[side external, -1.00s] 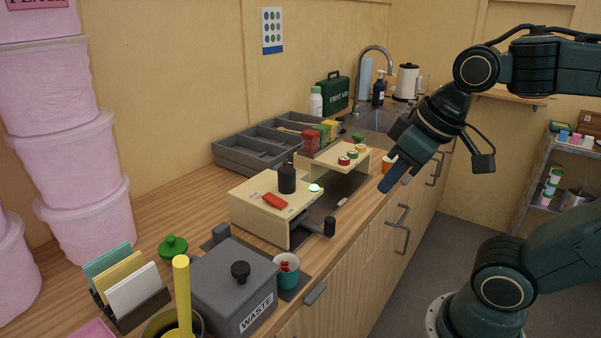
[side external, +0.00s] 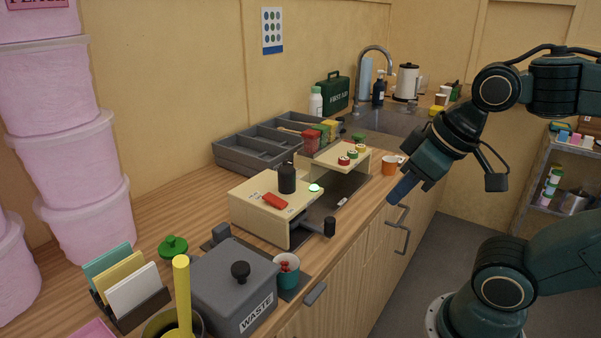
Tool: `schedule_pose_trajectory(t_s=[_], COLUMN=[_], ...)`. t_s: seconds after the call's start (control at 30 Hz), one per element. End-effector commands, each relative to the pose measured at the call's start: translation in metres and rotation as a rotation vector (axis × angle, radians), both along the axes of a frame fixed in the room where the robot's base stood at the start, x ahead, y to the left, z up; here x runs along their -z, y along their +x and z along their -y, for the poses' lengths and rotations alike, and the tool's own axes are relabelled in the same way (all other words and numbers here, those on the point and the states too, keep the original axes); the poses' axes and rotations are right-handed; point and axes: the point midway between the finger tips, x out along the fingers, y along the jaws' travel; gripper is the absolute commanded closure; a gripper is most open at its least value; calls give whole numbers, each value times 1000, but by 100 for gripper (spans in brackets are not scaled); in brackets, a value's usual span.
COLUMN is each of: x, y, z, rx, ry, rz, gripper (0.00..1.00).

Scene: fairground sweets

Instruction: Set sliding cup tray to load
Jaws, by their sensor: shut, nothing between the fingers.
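The sliding cup tray looks to be the dark flat slide (side external: 320,207) under and between two cream housings on the counter. Small labels show on the slide, too small to read. My gripper (side external: 398,194) is shut and empty, pointing down-left at the counter's front edge, right of the slide and apart from it. The far housing (side external: 352,160) carries red, green and yellow round pieces. An orange cup (side external: 391,165) stands to its right.
A grey waste box (side external: 225,290) and a teal cup with red pieces (side external: 287,270) stand near the front. Grey trays (side external: 250,155) line the wall. Cabinet handles (side external: 401,235) jut out below the counter edge.

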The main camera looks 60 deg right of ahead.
Motion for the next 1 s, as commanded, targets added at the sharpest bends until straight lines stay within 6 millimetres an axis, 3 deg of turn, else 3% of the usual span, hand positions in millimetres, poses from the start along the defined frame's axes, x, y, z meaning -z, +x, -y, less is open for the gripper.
schedule_pose_trajectory(t_s=[0.37,0.6,0.77,1.0], x=[0,-1,-4,-8], y=[0,3,13,43], z=[0,1,3,12], rx=[0,5,23,73], ry=[0,1,3,13], rz=[0,-10,-47,-144], gripper=[100,57,55,55])
